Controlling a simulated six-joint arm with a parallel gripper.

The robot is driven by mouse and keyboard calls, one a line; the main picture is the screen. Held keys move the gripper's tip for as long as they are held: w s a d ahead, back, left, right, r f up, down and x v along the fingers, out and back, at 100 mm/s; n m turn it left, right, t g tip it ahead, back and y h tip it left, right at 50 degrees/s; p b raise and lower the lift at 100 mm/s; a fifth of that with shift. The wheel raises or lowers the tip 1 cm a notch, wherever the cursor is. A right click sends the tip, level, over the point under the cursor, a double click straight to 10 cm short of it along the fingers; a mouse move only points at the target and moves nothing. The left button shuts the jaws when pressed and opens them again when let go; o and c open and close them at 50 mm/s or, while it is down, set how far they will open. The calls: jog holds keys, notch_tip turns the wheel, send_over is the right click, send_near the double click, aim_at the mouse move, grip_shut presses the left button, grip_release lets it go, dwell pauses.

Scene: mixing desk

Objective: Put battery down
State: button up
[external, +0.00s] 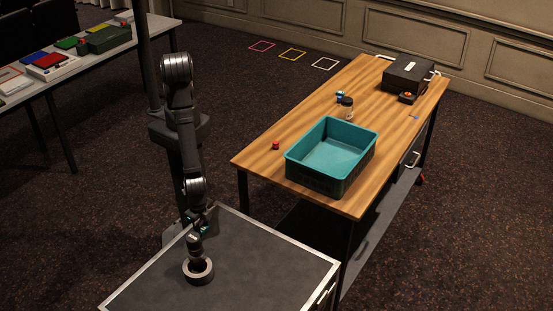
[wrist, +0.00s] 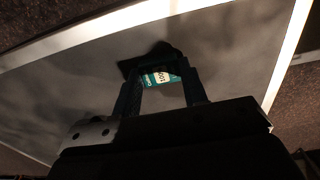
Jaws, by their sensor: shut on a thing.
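The battery (wrist: 162,79) shows in the wrist view as a teal piece with a white printed label. It sits between the two fingertips of my gripper (wrist: 160,84), which is shut on it. In the external view my gripper (external: 197,243) is low over the grey-topped case (external: 265,262) at the front. The battery is too small and covered to make out clearly there. I cannot tell whether it touches the surface below.
A dark ring like a tape roll (external: 198,271) lies on the case top close to my gripper. The case top to its right is clear. A wooden table (external: 260,166) behind holds a teal bin (external: 312,143), small items and a black box (external: 407,73).

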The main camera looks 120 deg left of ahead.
aim_at(202, 228)
jog(key=shift+f, duration=0.15)
jog(key=o, duration=1)
jog(key=shift+c, duration=0.2)
notch_tip(202, 228, up, 12)
jog(key=shift+r, duration=0.2)
notch_tip(202, 228, down, 12)
jog(key=shift+f, duration=0.15)
jog(key=shift+r, duration=0.8)
